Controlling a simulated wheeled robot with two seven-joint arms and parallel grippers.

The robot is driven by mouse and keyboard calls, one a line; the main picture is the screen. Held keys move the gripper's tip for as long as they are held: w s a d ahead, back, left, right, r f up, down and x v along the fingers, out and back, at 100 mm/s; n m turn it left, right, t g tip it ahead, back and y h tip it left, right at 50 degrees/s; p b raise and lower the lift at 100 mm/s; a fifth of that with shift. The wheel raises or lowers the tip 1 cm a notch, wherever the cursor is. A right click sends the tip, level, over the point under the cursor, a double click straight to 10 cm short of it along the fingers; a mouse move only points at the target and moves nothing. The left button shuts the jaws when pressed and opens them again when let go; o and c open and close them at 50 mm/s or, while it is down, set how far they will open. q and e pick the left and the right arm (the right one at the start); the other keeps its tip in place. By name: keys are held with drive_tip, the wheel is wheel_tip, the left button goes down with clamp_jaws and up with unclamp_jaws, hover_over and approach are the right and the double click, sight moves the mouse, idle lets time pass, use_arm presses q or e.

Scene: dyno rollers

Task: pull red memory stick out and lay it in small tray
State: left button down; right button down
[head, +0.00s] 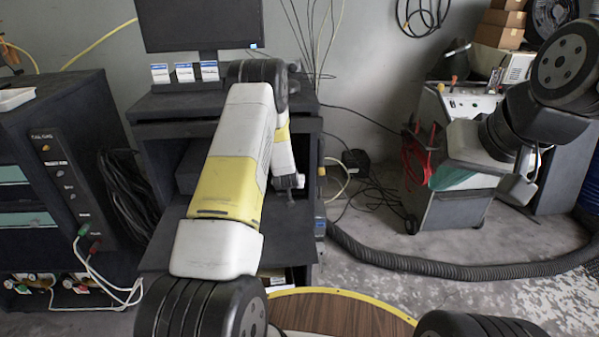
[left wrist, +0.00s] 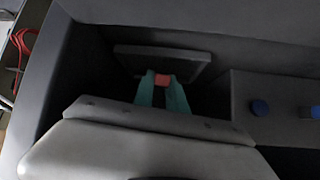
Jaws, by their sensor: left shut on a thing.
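In the left wrist view, my left gripper (left wrist: 162,92) has its teal fingers closed on a small red piece, the red memory stick (left wrist: 162,80). The stick shows between the fingertips, in front of a dark grey plate; I cannot tell if it touches the plate or sits in a slot. In the head view the left fingers and the stick are not clear, as my arm covers the middle. My right gripper (head: 456,179) hangs in front of the grey cart at the right; its teal fingers are seen from the side. A shallow white tray (head: 15,98) lies on the left cabinet; I cannot tell if it is the small tray.
A dark workstation (head: 165,130) with a monitor (head: 200,22) stands behind my left arm. The grey cart (head: 445,200) with red cables stands at the right. A thick black hose (head: 440,264) lies on the floor. A round wooden top (head: 340,315) is at the front.

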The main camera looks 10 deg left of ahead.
use_arm(q)
drive_tip(key=c, duration=1.3)
unclamp_jaws()
drive_tip(key=v, duration=0.8)
drive_tip(key=shift+f, duration=0.1)
